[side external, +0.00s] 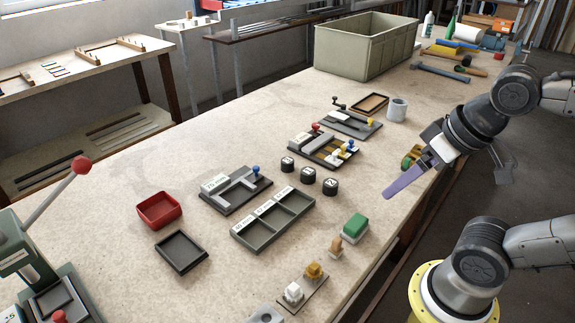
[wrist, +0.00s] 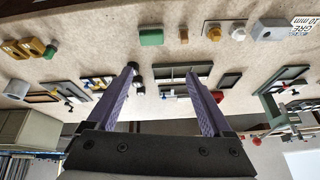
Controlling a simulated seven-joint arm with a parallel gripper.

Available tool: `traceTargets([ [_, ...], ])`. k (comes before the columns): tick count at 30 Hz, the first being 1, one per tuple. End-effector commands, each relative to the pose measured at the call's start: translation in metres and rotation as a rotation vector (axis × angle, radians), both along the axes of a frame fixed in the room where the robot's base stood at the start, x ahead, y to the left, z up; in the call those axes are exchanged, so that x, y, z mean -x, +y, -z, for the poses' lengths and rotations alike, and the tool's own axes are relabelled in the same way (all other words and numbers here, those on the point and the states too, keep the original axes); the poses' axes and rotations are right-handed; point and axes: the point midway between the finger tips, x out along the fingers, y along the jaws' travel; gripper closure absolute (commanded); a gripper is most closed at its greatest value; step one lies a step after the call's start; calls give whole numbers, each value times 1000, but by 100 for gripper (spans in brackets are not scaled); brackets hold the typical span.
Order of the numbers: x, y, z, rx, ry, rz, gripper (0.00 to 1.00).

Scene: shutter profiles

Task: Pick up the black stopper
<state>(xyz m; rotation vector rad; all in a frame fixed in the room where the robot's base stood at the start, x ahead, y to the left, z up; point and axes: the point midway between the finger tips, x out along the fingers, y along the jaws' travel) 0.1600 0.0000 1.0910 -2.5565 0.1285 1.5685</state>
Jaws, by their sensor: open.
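Three short black round pieces with white top labels, (side external: 287,164), (side external: 308,175) and (side external: 330,187), stand in a row mid-table in the side view; I cannot tell for sure whether one is the black stopper. Small dark round shapes (wrist: 138,89) show beside the left finger in the wrist view. My gripper (side external: 390,194) has purple fingers, is open and hangs near the table's front edge, to the right of the black pieces and apart from them. In the wrist view nothing is between its fingertips (wrist: 160,70).
A three-compartment tray (side external: 247,238) and fixtures with knobs (side external: 238,200), (side external: 323,160) flank the black pieces. A green block (side external: 355,226) lies near the front edge. A red tray (side external: 158,222) and dark tray (side external: 181,253) sit left. A large bin (side external: 340,55) stands behind.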

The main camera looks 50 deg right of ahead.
Motion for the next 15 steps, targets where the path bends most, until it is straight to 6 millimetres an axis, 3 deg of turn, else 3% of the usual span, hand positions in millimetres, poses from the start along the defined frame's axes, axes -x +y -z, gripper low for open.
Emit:
traceTargets([
  [4, -14, 0, -35, -120, -27, 227, 15],
  [8, -43, -2, -69, -234, -11, 463, 15],
  [12, -90, -7, -101, -345, 29, 736, 15],
  [15, -127, -13, -114, -405, 61, 916, 15],
])
